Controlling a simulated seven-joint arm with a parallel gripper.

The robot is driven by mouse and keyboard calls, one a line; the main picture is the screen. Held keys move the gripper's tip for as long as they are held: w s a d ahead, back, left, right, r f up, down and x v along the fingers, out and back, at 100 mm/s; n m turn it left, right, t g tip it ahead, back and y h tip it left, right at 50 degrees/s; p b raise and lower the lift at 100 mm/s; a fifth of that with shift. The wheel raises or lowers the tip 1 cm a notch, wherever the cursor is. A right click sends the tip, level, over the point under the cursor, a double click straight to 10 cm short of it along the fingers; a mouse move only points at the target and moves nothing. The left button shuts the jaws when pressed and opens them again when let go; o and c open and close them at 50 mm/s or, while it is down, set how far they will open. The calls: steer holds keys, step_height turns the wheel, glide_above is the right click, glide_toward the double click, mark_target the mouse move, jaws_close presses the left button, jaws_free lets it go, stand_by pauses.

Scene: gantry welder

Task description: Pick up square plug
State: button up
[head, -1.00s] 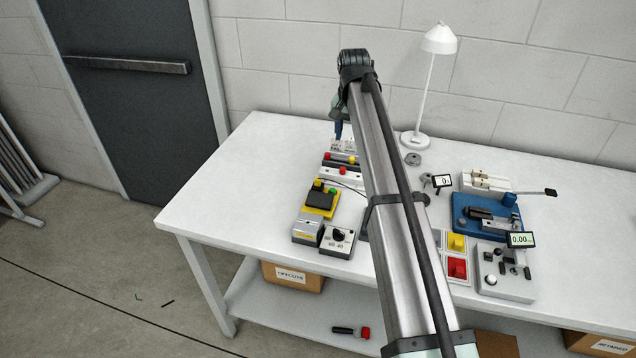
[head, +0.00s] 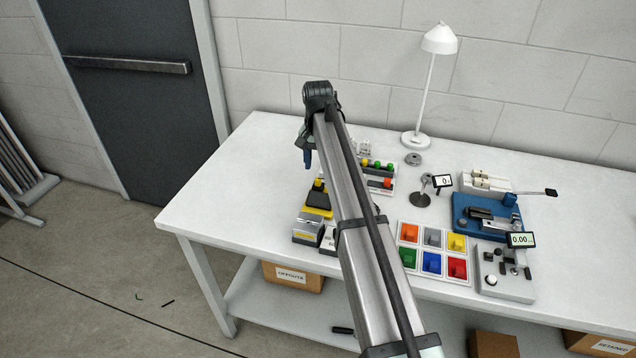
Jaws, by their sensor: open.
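The gap between the fingers is too small to see, and nothing shows held. No piece can be made out for sure as the square plug.
A tray (head: 399,226) with several coloured compartments lies right of my arm. A yellow-and-black device (head: 318,200) is left of it. A lamp (head: 416,140), blue fixture (head: 470,225) and gauge stand (head: 505,290) stand further right. The left bench top is clear.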

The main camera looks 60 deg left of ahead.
mark_target(318, 179)
steer(key=shift+s+d+f, duration=0.1)
steer(key=shift+f, duration=2.75)
jaws_close()
